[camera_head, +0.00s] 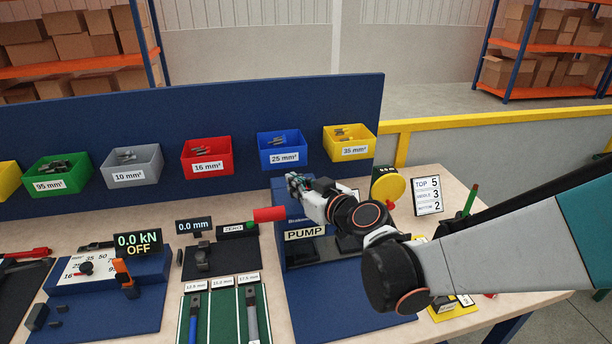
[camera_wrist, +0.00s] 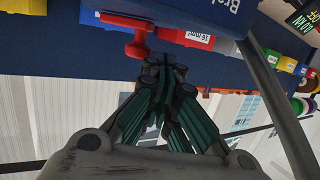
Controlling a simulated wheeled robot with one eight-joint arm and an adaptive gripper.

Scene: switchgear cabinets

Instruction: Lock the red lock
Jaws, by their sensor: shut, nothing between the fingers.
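A red cylindrical piece (camera_head: 269,214) sticks out at the left side of the blue pump stand (camera_head: 295,255), above the PUMP label. I take it for the red lock, but cannot be sure. In the wrist view, a red piece with a bar and a rounded end (camera_wrist: 135,30) shows just to the upper left of my fingertips, apparently the same part. My gripper (camera_head: 294,183) is above the pump stand, up and to the right of the red piece. In the wrist view, my gripper (camera_wrist: 162,68) is shut and empty. My arm hides part of the pump stand.
Coloured bins hang on the blue back panel (camera_head: 230,115). A yellow round dial (camera_head: 389,188) and a numbered sign (camera_head: 427,195) stand to the right of my gripper. A 0.0 mm display (camera_head: 194,226) and a green tray (camera_head: 225,315) lie to the left.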

